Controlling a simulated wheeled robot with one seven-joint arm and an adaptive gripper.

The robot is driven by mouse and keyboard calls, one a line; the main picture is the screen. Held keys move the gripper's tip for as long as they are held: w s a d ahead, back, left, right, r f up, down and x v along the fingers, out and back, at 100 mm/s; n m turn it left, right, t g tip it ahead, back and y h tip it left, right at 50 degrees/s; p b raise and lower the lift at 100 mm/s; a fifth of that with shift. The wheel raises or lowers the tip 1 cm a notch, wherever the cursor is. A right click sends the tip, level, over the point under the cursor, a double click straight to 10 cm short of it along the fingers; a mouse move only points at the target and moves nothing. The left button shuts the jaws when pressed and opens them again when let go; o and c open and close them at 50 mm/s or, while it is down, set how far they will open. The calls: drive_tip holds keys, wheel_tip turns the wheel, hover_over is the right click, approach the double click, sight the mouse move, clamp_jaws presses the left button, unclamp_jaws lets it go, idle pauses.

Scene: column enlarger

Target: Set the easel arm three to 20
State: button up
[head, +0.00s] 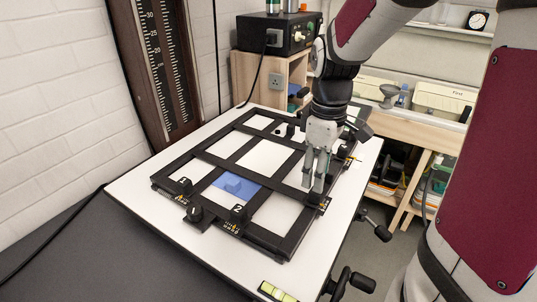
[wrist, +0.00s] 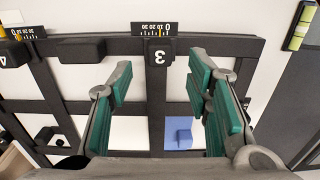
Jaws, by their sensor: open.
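The black easel (head: 222,163) lies on a white baseboard, its bars framing several white openings. Easel arm three, a black block marked 3 (wrist: 159,55), shows at the top centre of the wrist view. Its small number scale (wrist: 154,29) sits just beyond it, with a thin orange mark; I cannot read the exact value. My gripper (head: 316,185) points down over the easel's right side in the head view. It is open and empty; in the wrist view its green-padded fingers (wrist: 160,80) stand either side of the bar behind the block, apart from it.
Arms 1 (head: 185,185) and 2 (head: 238,213) sit on the near-left edge. A blue patch with a block (head: 237,186) lies in one opening. A yellow-green level (head: 276,292) is at the board's front edge. The scaled column (head: 158,65) stands behind left.

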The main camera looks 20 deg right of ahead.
wheel_tip(320, 180, down, 6)
drive_tip(key=shift+r, duration=0.15)
drive_tip(key=shift+c, duration=0.2)
clamp_jaws()
